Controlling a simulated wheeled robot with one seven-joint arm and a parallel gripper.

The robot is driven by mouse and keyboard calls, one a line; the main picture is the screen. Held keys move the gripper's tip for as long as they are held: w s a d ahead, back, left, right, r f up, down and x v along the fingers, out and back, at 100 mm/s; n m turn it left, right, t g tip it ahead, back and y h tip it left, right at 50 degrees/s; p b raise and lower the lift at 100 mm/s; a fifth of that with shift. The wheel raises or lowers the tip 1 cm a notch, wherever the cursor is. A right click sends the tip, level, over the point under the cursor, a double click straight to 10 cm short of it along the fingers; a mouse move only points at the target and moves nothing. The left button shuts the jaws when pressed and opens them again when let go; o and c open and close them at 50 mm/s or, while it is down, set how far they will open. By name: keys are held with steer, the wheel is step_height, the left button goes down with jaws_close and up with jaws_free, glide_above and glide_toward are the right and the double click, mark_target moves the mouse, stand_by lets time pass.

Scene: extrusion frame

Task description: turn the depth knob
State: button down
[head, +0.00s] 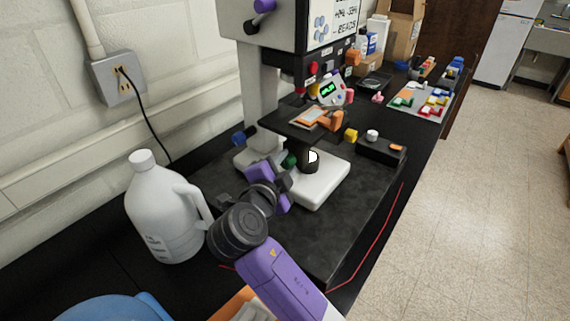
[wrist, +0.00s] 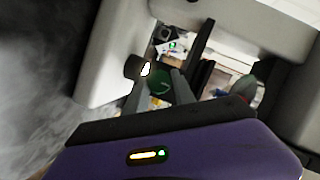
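The machine (head: 262,100) stands on a black bench, with a flat dark stage above its white base. Several knobs show on it: a green knob (head: 289,160) low by the base, a blue knob (head: 243,136) at its left side and a purple knob (head: 264,6) at the top. I cannot read which one is marked as depth. My gripper (head: 284,180) is close to the green knob in the head view.
A white jug (head: 162,215) stands left of my arm. A small black box (head: 381,150) is right of the machine. Coloured trays (head: 425,103) lie farther back.

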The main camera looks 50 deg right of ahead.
stand_by(0.3)
steer(key=n+g, duration=0.2)
steer(key=n, duration=0.1)
steer(key=shift+w+r+y+p, duration=0.15)
steer(key=shift+y+p, duration=0.25)
steer(key=shift+n+g+p, duration=0.55)
steer(key=shift+n+g, duration=0.35)
steer(key=shift+n, duration=0.5)
steer(key=c, duration=1.1)
jaws_free()
steer(key=shift+o, duration=0.2)
steer(key=shift+a, duration=0.1)
steer(key=w+b+v, duration=0.1)
steer(key=b+v, duration=0.1)
steer(key=v, duration=0.5)
steer(key=shift+s+a+r, duration=0.2)
steer(key=shift+s+a, duration=0.1)
steer(key=shift+s, duration=0.2)
